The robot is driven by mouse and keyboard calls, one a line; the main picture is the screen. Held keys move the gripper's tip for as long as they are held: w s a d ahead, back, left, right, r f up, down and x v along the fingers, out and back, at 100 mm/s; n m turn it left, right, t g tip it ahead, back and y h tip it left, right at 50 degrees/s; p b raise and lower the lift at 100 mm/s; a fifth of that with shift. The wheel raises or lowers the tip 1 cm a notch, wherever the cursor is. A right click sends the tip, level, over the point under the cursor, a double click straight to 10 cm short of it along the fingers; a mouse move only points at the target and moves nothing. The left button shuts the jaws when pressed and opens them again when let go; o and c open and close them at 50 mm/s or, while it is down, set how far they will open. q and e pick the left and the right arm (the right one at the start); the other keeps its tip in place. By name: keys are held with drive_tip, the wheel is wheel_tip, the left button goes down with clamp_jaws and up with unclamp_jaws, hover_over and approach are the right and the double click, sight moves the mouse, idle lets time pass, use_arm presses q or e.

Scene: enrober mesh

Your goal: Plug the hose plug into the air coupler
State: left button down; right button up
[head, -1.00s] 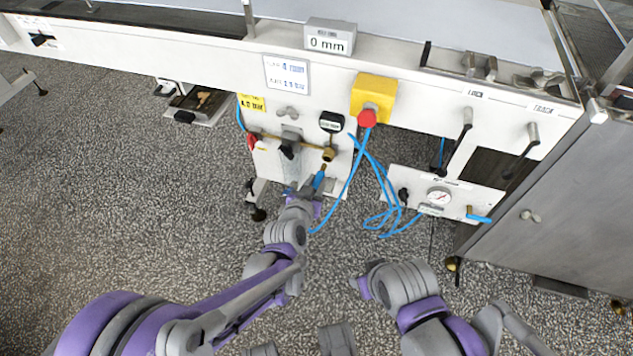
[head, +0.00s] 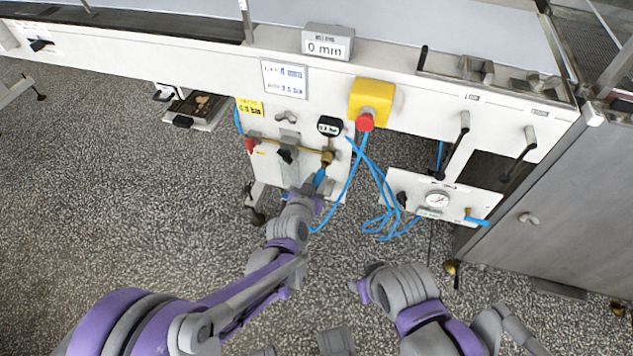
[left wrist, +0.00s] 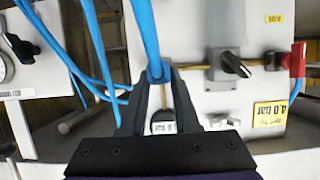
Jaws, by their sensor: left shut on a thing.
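The air coupler (head: 327,158) is the brass fitting at the right end of a brass pipe on the white panel, below a black gauge. My left gripper (head: 318,190) is shut on the blue hose plug (head: 320,178), just below the coupler. The plug's upper end is at or very near the coupler's mouth; I cannot tell whether it is inside. In the left wrist view the blue plug (left wrist: 158,74) sits between the gripper's dark fingers (left wrist: 160,98), with brass showing between them. My right gripper (head: 362,288) is low at centre right; its fingers are unclear.
The blue hose (head: 352,190) hangs in loops right of the plug. A red button on a yellow box (head: 372,98) is above right. A black-handled valve (head: 286,155) is left of the coupler. A regulator panel (head: 438,200) stands to the right. The floor in front is open.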

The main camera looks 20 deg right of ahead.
sight(321, 175)
use_arm(q)
drive_tip(key=shift+w+d, duration=0.7)
drive_tip(key=shift+w, duration=0.35)
drive_tip(key=shift+s+a, duration=0.1)
drive_tip(key=shift+s, duration=0.05)
drive_tip(key=shift+s, duration=0.15)
drive_tip(key=shift+s+a+b, duration=0.25)
drive_tip(key=shift+s+a, duration=0.25)
drive_tip(key=shift+s, duration=0.2)
drive_tip(key=shift+s+a+b, duration=0.25)
drive_tip(key=shift+s+a, duration=0.25)
drive_tip(key=shift+s, duration=0.15)
drive_tip(key=shift+b, duration=0.4)
idle(0.8)
drive_tip(key=shift+w+d+p, duration=0.15)
drive_tip(key=shift+w+d, duration=0.4)
drive_tip(key=shift+w, duration=0.3)
drive_tip(key=shift+w+d+p, duration=0.15)
drive_tip(key=shift+w+d, duration=0.4)
drive_tip(key=shift+w, duration=0.25)
drive_tip(key=c, duration=0.6)
unclamp_jaws()
drive_tip(key=shift+o, duration=0.2)
